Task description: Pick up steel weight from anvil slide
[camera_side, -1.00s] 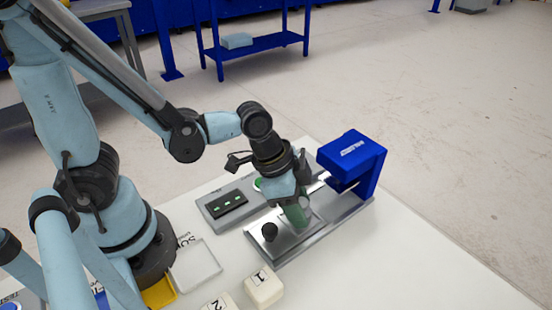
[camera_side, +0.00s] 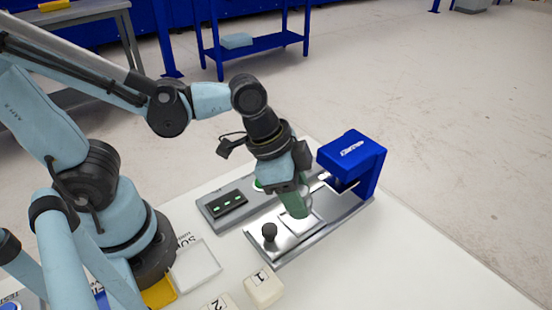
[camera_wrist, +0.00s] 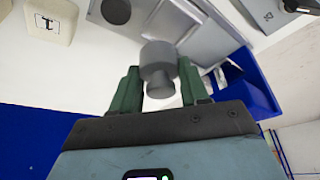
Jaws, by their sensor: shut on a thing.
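The steel weight (camera_wrist: 158,58) is a grey cylinder with a narrower knob, held between my green fingers in the wrist view. My gripper (camera_wrist: 157,72) is shut on it. In the side view my gripper (camera_side: 297,205) points down over the bare middle of the anvil slide (camera_side: 287,245), a silver metal plate with a black knob (camera_side: 269,232). The green fingers hide most or all of the weight there, and the exact gap to the slide is hard to tell.
A blue press head (camera_side: 352,150) stands at the slide's far right end, close to my gripper. A grey panel with green displays (camera_side: 228,204) lies left of the slide. Blocks marked 1 (camera_side: 263,288) and 2 (camera_side: 220,303) and a clear tray (camera_side: 213,270) are in front.

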